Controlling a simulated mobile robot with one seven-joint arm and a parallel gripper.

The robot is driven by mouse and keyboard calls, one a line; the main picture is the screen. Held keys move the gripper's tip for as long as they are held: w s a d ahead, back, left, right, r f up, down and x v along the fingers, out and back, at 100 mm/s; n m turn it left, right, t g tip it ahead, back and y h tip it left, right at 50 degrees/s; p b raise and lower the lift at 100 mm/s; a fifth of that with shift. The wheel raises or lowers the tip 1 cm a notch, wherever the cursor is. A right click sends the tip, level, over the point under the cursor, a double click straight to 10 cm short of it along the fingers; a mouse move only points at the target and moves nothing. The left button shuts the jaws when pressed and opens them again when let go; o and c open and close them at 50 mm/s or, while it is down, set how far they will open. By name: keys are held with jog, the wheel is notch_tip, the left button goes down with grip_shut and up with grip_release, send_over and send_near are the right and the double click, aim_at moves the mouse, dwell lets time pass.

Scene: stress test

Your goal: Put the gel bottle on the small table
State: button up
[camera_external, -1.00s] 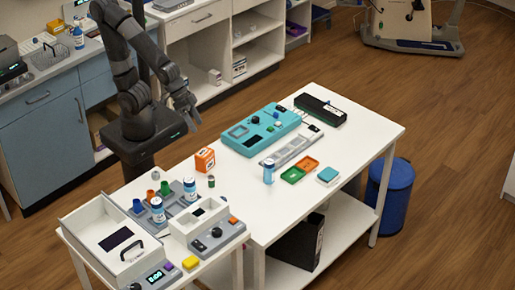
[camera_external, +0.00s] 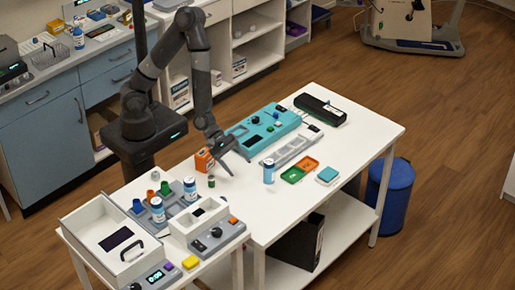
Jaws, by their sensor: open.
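A blue-and-white bottle (camera_external: 269,173) stands upright on the large white table (camera_external: 345,150). Two similar bottles, one (camera_external: 158,211) nearer the camera and one (camera_external: 190,189) behind it, stand on the small table's side. No label can be read, so I cannot tell which is the gel bottle. The small white table (camera_external: 205,267) adjoins the large one at the front left. My gripper (camera_external: 239,168) is open and empty, pointing down over the large table, to the left of the lone bottle and apart from it.
An orange box (camera_external: 204,160) and a small dark green vial (camera_external: 211,181) are close to my gripper. A teal device (camera_external: 262,130) and a grey tray (camera_external: 290,149) lie behind. A white open box (camera_external: 105,240) fills much of the small table.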

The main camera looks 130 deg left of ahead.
aim_at(273, 182)
jog(key=a+n, duration=0.1)
jog(key=n, duration=0.2)
jog(key=a+n+t+y, duration=0.1)
jog(key=a+n, duration=0.1)
jog(key=n, duration=0.1)
jog(key=w+a+n+t+y, duration=0.1)
jog(key=a+n, duration=0.1)
jog(key=shift+w+a+n, duration=0.1)
jog(key=shift+n, duration=0.3)
jog(key=shift+w+a+r+n+y, duration=0.1)
jog(key=shift+a+n+y, duration=0.2)
jog(key=shift+a+n, duration=0.4)
jog(key=x, duration=0.5)
jog(key=shift+w, duration=0.35)
jog(key=x, duration=0.5)
jog(key=shift+w+d+r, duration=0.25)
jog(key=shift+d+r, duration=0.05)
jog(key=shift+d, duration=0.05)
jog(key=c, duration=1.2)
jog(key=shift+r, duration=0.1)
